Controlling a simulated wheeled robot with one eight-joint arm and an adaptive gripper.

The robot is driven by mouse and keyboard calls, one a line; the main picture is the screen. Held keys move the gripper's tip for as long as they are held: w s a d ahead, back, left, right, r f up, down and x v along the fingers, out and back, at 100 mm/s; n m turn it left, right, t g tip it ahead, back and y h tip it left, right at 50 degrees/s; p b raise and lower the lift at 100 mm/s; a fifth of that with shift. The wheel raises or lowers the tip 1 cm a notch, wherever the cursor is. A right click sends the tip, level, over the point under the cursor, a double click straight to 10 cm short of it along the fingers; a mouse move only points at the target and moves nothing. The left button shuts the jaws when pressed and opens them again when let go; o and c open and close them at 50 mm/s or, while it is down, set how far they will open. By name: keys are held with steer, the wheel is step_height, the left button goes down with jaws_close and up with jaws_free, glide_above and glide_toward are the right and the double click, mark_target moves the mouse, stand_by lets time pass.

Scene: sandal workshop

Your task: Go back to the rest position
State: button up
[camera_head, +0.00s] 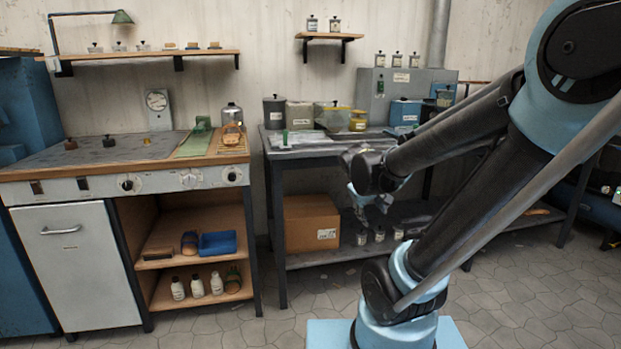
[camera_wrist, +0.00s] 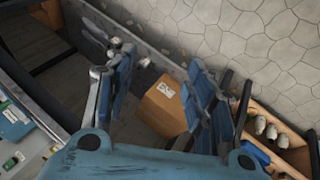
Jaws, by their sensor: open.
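My gripper (camera_head: 371,199) hangs at the end of my folded arm, in front of the grey metal table in the head view. Part of it is dark and small there. In the wrist view my gripper (camera_wrist: 162,88) shows two blue-padded fingers spread wide apart with nothing between them. Beyond the gap a cardboard box (camera_wrist: 165,105) lies in the background, apart from the fingers. The same cardboard box (camera_head: 311,223) stands on the table's lower shelf in the head view.
The grey table (camera_head: 277,154) holds canisters, a yellow-lidded jar (camera_head: 358,121) and a blue box (camera_head: 405,112). Small jars (camera_head: 362,238) stand on its lower shelf. A workbench (camera_head: 60,170) with open shelves is at left. The tiled floor (camera_head: 520,290) is clear at front right.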

steer(key=s+f+m+g+y, duration=0.1)
steer(key=s+f+m, duration=0.1)
steer(key=s, duration=0.6)
steer(key=s+f+m+g+y, duration=0.2)
steer(key=s+f, duration=0.1)
steer(key=s, duration=0.5)
steer(key=shift+m+y, duration=0.3)
steer(key=shift+w+f, duration=0.15)
steer(key=shift+w, duration=0.25)
